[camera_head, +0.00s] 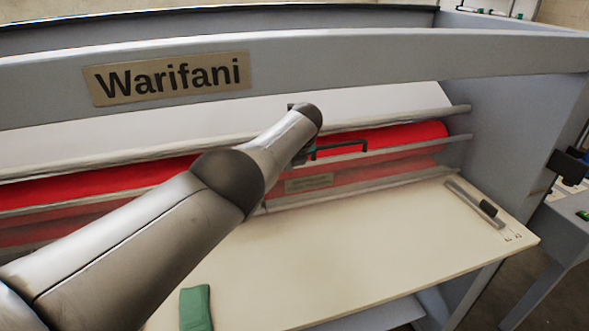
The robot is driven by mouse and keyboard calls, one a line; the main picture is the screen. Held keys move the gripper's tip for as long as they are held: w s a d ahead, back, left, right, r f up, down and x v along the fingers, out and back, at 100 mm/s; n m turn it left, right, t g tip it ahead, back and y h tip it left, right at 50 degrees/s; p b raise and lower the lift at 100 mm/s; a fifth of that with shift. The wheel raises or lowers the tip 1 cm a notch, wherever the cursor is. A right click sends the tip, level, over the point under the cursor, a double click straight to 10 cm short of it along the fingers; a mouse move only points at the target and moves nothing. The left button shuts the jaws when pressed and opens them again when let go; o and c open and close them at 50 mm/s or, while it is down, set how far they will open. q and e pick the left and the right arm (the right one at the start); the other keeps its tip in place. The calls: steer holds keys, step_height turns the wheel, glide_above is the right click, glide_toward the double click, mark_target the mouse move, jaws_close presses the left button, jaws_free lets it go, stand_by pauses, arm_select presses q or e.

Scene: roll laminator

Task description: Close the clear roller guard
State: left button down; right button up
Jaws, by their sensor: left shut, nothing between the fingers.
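The clear roller guard (395,166) is a see-through panel with a pale upper rail, in front of the red roller (405,136). A dark bar handle (345,147) stands on its rail, and a small label (309,183) shows on the panel. I cannot tell whether the guard is fully closed. My left arm reaches across from the lower left. My left gripper (305,154) is at the left end of the handle, mostly hidden behind my wrist. It is shut with nothing in it; whether it touches the handle is unclear. My right gripper is not in view.
The cream feed table (370,240) lies below the guard, with a slider rail (475,205) at its right. A green item (196,308) lies near the front edge. The grey crossbeam (350,60) with a "Warifani" plate (167,78) spans above. A side panel (520,130) bounds the right.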

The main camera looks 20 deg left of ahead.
arm_select(q)
steer(key=s+d+r+p, duration=0.3)
steer(key=s+d, duration=0.6)
steer(key=s, duration=0.3)
steer(key=shift+r+p, duration=0.35)
steer(key=shift+r, duration=0.15)
stand_by(0.5)
